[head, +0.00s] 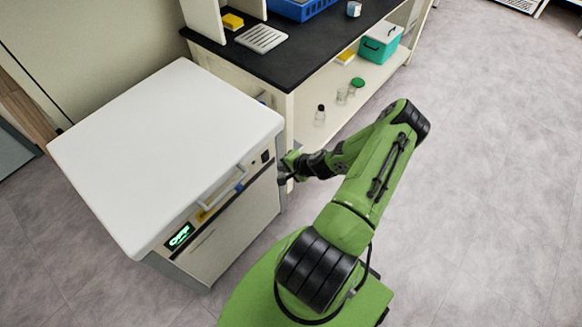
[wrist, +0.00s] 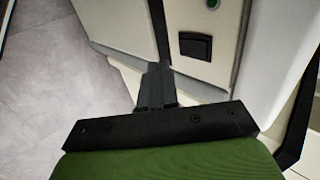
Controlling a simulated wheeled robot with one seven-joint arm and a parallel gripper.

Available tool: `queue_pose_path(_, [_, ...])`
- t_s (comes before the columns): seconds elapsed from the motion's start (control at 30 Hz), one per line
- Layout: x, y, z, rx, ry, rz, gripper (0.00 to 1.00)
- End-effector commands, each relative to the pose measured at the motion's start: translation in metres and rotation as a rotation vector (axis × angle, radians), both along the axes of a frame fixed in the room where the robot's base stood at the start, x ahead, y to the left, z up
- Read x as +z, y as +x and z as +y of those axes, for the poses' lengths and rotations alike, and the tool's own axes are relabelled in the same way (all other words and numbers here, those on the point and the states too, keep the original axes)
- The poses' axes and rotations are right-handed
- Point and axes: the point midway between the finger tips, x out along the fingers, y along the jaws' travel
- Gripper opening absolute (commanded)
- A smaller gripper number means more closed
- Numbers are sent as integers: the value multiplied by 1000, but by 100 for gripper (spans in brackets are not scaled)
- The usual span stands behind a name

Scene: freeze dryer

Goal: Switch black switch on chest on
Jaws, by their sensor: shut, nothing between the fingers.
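The white chest (head: 160,140) stands at the left in the head view. A lit green display reading OFF (head: 180,236) is on its front. The black switch (head: 265,156) is near the right end of the chest's front, beside the handle. In the wrist view the black switch (wrist: 195,46) is a dark rectangle on the pale panel, above and to the right of my fingertips. My gripper (wrist: 157,72) is shut and empty, close to the panel below the switch. Whether the fingertips touch the panel, I cannot tell. In the head view my gripper (head: 284,170) is partly hidden at the chest's right front corner.
A green round button (wrist: 213,4) sits above the switch. A bar handle (head: 222,186) runs along the chest's front. A black-topped bench (head: 300,50) with bottles and a teal box (head: 380,44) on its shelf stands behind. The floor to the right is clear.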

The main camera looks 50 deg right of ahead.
Motion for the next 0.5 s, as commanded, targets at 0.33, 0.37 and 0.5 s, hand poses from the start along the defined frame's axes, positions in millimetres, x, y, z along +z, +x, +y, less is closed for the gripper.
queue_pose_path(0.33, [-16,48,2,1,1,-1,0])
queue_pose_path(0.37, [-16,49,2,1,1,-1,0])
queue_pose_path(0.5, [-16,50,2,1,1,0,0])
